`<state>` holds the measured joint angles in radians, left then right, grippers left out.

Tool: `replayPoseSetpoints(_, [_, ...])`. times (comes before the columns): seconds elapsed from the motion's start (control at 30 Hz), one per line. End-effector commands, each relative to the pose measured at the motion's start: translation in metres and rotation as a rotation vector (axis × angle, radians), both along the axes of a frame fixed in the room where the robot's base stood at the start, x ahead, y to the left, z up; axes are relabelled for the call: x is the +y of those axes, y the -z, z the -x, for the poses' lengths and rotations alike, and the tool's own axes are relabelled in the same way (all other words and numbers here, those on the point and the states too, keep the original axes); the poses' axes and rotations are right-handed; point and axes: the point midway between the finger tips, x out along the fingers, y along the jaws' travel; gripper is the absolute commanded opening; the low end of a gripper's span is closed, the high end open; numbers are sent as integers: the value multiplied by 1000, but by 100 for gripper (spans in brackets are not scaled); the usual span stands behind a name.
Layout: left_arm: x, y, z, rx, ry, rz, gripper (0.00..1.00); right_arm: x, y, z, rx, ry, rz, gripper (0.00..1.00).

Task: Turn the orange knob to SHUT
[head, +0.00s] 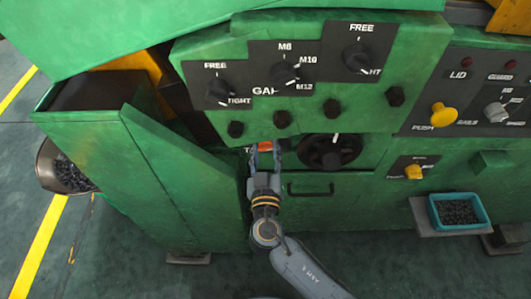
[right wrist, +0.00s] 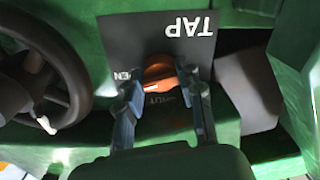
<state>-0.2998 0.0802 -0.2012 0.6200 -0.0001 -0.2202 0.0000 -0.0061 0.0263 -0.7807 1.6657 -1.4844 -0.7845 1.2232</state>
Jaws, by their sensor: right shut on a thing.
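The orange knob (head: 265,146) sits low on the green machine front, left of the black handwheel. In the right wrist view the orange knob (right wrist: 158,70) is on a dark plate (right wrist: 120,40) marked TAP, which appears upside down. Parts of the lettering below the knob show, ending in "EN" at left and "UT" near the middle; the rest is hidden by the fingers. My right gripper (head: 265,157) reaches up to the knob, its two fingers (right wrist: 159,86) on either side, shut on it. Which label the knob points at is unclear. My left gripper is not in view.
The black handwheel (head: 329,152) is close right of my gripper, with a drawer handle (head: 311,190) below. Several black knobs and bolts sit above. A yellow button (head: 444,115) and a teal bin (head: 457,211) are farther right. A green panel (head: 170,185) stands at left.

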Motion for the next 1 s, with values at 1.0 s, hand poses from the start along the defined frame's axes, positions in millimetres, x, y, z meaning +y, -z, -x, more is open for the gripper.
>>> replayPoseSetpoints(1.0, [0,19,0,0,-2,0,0,-1,-2,0,1,0,957,5])
